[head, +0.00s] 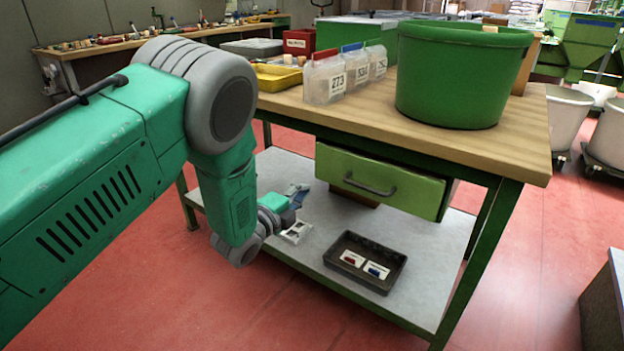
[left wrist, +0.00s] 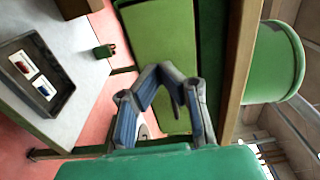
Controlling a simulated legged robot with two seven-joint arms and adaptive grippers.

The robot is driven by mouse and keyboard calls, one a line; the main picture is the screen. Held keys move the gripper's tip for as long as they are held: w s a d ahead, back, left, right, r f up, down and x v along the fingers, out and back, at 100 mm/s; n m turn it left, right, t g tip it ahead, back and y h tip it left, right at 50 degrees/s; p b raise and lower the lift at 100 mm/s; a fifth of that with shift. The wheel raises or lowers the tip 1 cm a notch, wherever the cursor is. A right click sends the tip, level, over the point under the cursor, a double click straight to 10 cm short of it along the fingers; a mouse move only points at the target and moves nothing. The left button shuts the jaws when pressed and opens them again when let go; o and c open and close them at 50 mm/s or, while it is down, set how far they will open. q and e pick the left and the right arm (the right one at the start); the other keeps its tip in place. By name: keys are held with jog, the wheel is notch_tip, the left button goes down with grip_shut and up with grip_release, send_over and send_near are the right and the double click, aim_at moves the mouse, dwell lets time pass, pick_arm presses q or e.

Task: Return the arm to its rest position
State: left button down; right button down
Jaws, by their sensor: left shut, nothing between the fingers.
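My left arm (head: 110,175) is green and grey and comes in from the left in the head view, bent down at its elbow beside the workbench. My left gripper (head: 295,210) is small there, partly behind my forearm, over the bench's lower shelf. In the left wrist view the gripper (left wrist: 165,78) shows its blue-grey fingers drawn together, with nothing held between them. The green drawer front (left wrist: 160,40) lies beyond the fingers there. My right gripper does not show.
The workbench (head: 480,145) carries a large green tub (head: 450,85), several numbered clear bins (head: 325,80) and a yellow tray (head: 275,78). Below are a drawer (head: 380,180) and a black tray (head: 365,275) with two cards on the shelf (head: 400,305). Red floor (head: 230,315) is open in front.

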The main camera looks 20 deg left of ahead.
pick_arm(q)
jog(key=s+a+f+n+g+y+p, duration=0.2)
jog(key=s+a+f+n+g+p, duration=0.15)
jog(key=s+f+n, duration=0.45)
jog(key=s+a+f+n+g+y+p, duration=0.3)
jog(key=s+f+n+g, duration=0.15)
jog(key=s, duration=0.85)
jog(key=s+r+n+g+p, duration=0.1)
jog(key=s+n+g+p, duration=0.2)
jog(key=s, duration=2.1)
jog(key=n+g, duration=0.5)
jog(key=shift+s+y, duration=0.2)
jog(key=shift+y, duration=0.2)
jog(key=shift+n, duration=0.25)
